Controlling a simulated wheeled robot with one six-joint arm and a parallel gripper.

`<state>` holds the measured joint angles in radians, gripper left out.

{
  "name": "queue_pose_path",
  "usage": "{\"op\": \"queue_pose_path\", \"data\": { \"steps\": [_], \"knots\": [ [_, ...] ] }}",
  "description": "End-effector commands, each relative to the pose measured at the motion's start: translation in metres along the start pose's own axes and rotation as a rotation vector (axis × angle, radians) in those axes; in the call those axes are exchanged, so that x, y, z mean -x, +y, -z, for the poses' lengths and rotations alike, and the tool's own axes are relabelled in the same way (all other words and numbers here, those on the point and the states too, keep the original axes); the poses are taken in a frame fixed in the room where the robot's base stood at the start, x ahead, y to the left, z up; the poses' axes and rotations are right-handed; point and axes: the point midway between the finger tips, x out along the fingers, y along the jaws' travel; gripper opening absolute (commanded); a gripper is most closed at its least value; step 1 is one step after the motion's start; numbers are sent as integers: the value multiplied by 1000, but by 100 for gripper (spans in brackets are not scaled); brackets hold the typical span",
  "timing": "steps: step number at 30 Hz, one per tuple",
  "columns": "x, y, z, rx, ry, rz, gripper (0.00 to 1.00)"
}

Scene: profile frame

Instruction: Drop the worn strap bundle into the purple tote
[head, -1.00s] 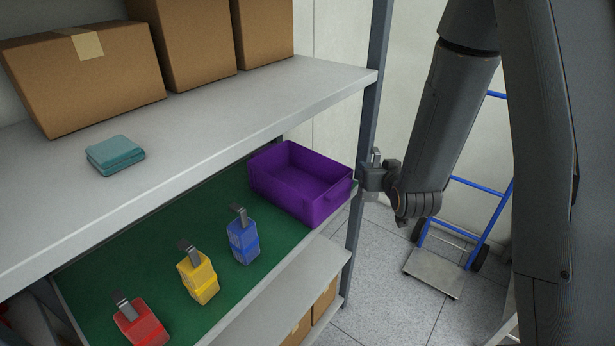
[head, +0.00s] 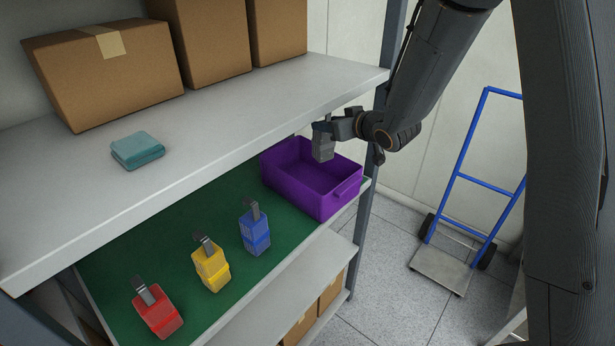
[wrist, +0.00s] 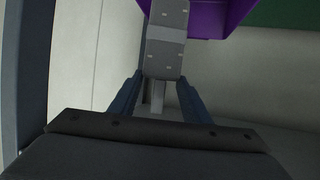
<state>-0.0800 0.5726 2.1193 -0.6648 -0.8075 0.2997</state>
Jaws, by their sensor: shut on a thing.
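My gripper (head: 326,123) is shut on a grey strap bundle (head: 323,148), which hangs down from it. In the head view the bundle overlaps the back wall and opening of the purple tote (head: 335,205); how high it is above the floor of the tote I cannot tell. In the wrist view the grey bundle (wrist: 166,45), with a lighter band across it, lies between the blue-looking fingers, and its far end overlaps the purple tote (wrist: 215,18). The tote stands at the right end of the green-covered shelf (head: 190,235) and its visible inside looks empty.
Blue (head: 255,232), yellow (head: 210,268) and red (head: 158,310) bundles stand in a row left of the tote. The upper shelf (head: 225,115) holds cardboard boxes (head: 115,75) and a folded teal cloth (head: 137,150). A post (head: 366,210) and blue hand truck (head: 465,185) are right.

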Motion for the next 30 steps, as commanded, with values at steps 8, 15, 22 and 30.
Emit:
{"op": "queue_pose_path", "data": {
  "steps": [8, 15, 22, 30],
  "knots": [
    [-15, -16, 2, 34, -8, 67, 5],
    [-22, -16, -15, 33, -8, 67, 5],
    [-32, -16, -40, 33, -8, 67, 5],
    [-37, -16, -52, 33, -7, 66, 5]
  ]
}}
